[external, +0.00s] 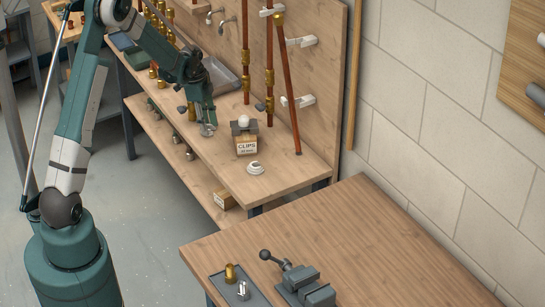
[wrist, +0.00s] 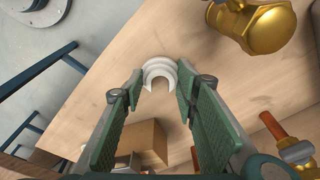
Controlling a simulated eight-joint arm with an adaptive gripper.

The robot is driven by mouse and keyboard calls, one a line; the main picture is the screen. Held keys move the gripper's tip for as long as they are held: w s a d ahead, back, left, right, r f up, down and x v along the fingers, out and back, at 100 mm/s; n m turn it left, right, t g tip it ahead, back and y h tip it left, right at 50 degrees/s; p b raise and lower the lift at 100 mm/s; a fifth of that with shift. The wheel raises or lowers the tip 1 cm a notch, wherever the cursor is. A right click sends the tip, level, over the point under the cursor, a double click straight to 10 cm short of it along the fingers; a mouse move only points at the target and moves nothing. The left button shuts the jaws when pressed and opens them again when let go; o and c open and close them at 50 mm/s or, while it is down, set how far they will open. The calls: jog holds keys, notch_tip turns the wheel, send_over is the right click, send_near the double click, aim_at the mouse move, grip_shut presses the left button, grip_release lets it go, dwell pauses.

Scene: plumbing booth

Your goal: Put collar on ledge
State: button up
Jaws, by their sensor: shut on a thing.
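My gripper (external: 207,126) is over the long wooden bench, left of the clips box, pointing down. In the wrist view its two green fingers (wrist: 160,84) stand a little apart, with a pale, C-shaped collar (wrist: 157,69) between their tips. The collar's open side faces the camera. In the external view it is a small pale disc (external: 208,130) under the fingers. The long bench top (external: 290,169) runs along the wooden back board, with a lower shelf (external: 183,163) beneath. I cannot tell for sure which of these surfaces is the ledge.
A clips box (external: 246,146) and a white ringed piece (external: 256,168) stand on the bench right of my gripper. Copper pipes (external: 286,85) rise behind. A large brass fitting (wrist: 266,28) is close in the wrist view. The front table (external: 340,225) holds a vise (external: 304,284).

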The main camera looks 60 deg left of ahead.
jog(key=shift+f, duration=0.15)
jog(key=o, duration=0.8)
jog(key=shift+r, duration=0.2)
jog(key=r, duration=0.4)
jog(key=s+a+r+p, duration=0.1)
jog(key=r, duration=0.6)
jog(key=shift+s+a+r, duration=0.15)
jog(key=shift+s+r, duration=0.05)
jog(key=shift+r, duration=0.2)
